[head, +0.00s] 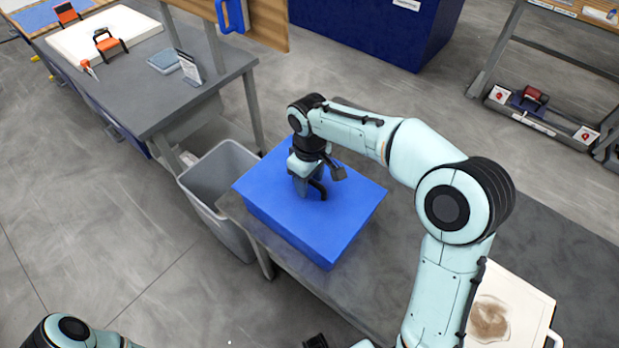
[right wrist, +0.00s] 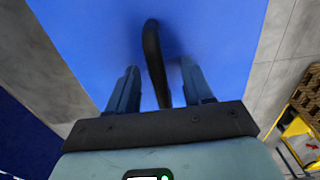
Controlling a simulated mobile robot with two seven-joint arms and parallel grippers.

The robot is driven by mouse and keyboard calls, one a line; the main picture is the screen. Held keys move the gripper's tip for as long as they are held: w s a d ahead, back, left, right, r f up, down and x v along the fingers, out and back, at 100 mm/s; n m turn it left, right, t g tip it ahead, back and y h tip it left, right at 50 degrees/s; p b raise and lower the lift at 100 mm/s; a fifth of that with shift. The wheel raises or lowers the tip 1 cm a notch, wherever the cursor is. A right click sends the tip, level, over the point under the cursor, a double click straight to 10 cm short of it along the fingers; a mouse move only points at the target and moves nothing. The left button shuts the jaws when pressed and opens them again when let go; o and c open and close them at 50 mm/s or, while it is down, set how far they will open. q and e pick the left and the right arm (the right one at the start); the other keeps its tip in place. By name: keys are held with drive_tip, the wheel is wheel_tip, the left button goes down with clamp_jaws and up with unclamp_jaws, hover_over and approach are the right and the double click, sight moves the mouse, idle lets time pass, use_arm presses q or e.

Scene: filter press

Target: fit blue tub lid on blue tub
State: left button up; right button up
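The blue tub lid (head: 345,207) is a flat blue panel with a black arched handle (right wrist: 153,58). It lies over the top of the blue tub (head: 290,238), which stands on the grey bench. Lid and tub look lined up, but no seam shows, so I cannot tell how fully the lid sits. My right gripper (head: 311,190) is above the lid at the handle. In the right wrist view its two fingers (right wrist: 160,85) stand apart, one on each side of the handle, with gaps between.
A grey bin (head: 222,175) stands on the floor left of the bench (head: 300,285). A white tray (head: 510,305) with a brown stain lies on the bench at right. Another grey table (head: 150,85) holds a sign and small items. Open floor lies at left.

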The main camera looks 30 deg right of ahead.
use_arm(q)
drive_tip(key=w+r+p, duration=0.1)
drive_tip(key=r+p, duration=0.1)
drive_tip(key=r, duration=0.1)
drive_tip(key=shift+w, duration=0.35)
use_arm(e)
wheel_tip(320, 180, up, 14)
drive_tip(key=shift+f, duration=0.25)
use_arm(q)
drive_tip(key=shift+s, duration=0.1)
